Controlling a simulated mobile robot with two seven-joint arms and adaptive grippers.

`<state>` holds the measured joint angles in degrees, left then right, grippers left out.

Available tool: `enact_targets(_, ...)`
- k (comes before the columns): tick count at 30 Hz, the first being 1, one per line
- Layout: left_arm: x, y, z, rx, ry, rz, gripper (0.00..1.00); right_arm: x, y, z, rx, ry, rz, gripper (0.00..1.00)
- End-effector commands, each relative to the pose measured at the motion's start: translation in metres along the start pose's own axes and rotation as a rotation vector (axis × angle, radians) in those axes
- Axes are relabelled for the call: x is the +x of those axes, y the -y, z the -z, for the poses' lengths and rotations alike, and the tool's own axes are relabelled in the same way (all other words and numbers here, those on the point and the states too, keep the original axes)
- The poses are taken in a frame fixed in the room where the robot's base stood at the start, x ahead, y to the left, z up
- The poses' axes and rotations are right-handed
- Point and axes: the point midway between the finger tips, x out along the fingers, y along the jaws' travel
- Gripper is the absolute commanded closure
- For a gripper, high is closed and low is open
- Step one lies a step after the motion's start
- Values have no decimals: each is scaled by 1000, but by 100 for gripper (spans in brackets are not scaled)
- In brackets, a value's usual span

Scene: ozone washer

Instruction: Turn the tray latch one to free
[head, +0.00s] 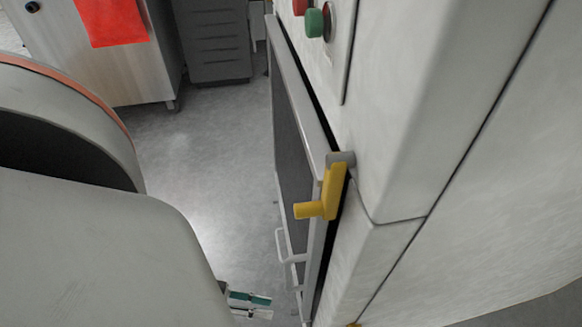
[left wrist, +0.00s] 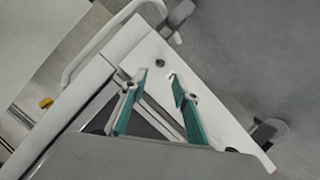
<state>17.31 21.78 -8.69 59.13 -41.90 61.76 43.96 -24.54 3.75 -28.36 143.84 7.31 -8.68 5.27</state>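A yellow latch (head: 322,200) with a peg-like handle is mounted on a grey pivot at the edge of the washer's door in the head view. A second yellow piece (head: 353,324) just shows at the bottom edge. In the left wrist view one yellow knob (left wrist: 45,103) shows at the left; I cannot tell which it is. My left gripper (head: 262,306) is low in the head view, below and left of the yellow latch and apart from it. In the left wrist view its teal-padded fingers (left wrist: 158,78) are spread with nothing between them. My right gripper is out of view.
The washer's pale body (head: 480,150) fills the right side. A white bar handle (head: 283,246) stands out from its front near my left gripper. Green and red buttons (head: 315,22) are above. Grey floor (head: 205,160) lies open to the left; a cabinet (head: 210,40) stands behind.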

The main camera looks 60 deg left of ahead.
Motion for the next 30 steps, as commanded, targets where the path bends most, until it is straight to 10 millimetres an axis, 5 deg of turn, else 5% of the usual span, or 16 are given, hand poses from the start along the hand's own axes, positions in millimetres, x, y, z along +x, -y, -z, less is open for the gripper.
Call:
enact_targets(13, 62, 0, -2, 1, 0, 1, 71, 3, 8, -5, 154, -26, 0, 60)
enact_targets(25, 73, 0, 0, 3, -1, 1, 71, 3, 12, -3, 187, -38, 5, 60)
enact_targets(30, 72, 0, 0, 3, -1, 1, 100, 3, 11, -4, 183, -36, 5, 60)
